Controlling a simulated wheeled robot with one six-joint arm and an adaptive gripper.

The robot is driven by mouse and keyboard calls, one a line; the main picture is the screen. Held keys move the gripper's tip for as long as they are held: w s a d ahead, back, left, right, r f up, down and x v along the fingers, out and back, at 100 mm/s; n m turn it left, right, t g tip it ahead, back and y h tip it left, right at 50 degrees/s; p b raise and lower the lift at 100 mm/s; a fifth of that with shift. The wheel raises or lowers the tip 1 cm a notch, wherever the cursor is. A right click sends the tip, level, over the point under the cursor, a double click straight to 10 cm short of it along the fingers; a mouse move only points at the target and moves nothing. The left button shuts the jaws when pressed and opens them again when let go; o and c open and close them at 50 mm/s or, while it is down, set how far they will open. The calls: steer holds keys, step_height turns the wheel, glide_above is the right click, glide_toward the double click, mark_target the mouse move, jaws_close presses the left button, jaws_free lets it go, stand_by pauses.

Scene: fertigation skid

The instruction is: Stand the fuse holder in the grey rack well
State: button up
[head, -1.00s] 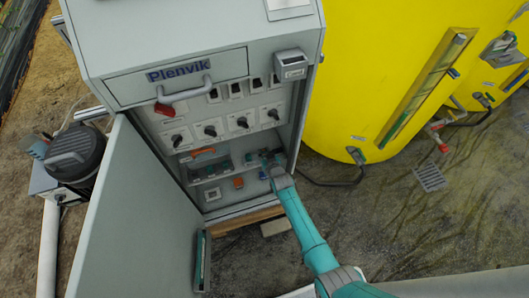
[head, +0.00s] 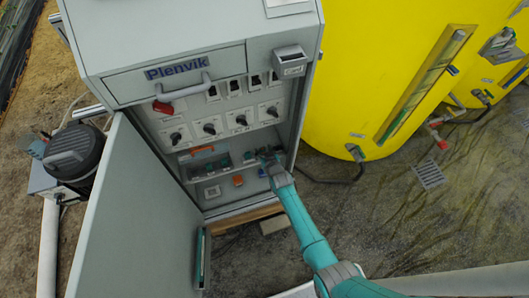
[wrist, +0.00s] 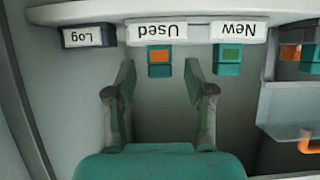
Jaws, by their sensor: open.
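In the wrist view, upside down, a teal fuse holder with an orange face (wrist: 159,60) sits below the label "Used" on the cabinet shelf. My gripper (wrist: 160,90) is open and empty. Its fingers lie either side of the orange-faced holder's line, with the holder beyond the tips and apparently untouched. A pale grey rack (wrist: 285,105) shows at the right edge; I cannot make out its wells. In the head view my gripper (head: 273,160) reaches into the cabinet and hides the holders.
More teal pieces (wrist: 309,58) stand at the wrist view's right edge, near an orange hook-like part (wrist: 308,146). A "Log" label (wrist: 88,36) is at the left. The open cabinet door (head: 135,220) and right side wall bound the arm's space. A yellow tank (head: 375,80) stands to the right.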

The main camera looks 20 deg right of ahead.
steer(key=v, duration=1.2)
stand_by(0.5)
steer(key=s+r+t, duration=0.1)
steer(key=s+r, duration=0.3)
steer(key=s, duration=0.9)
steer(key=s+r, duration=0.4)
steer(key=s, duration=1)
steer(key=s+r, duration=0.7)
steer(key=r, duration=0.3)
steer(key=s+r+t, duration=0.1)
steer(key=s+r, duration=0.6)
steer(key=r, duration=0.3)
steer(key=shift+s+r, duration=0.25)
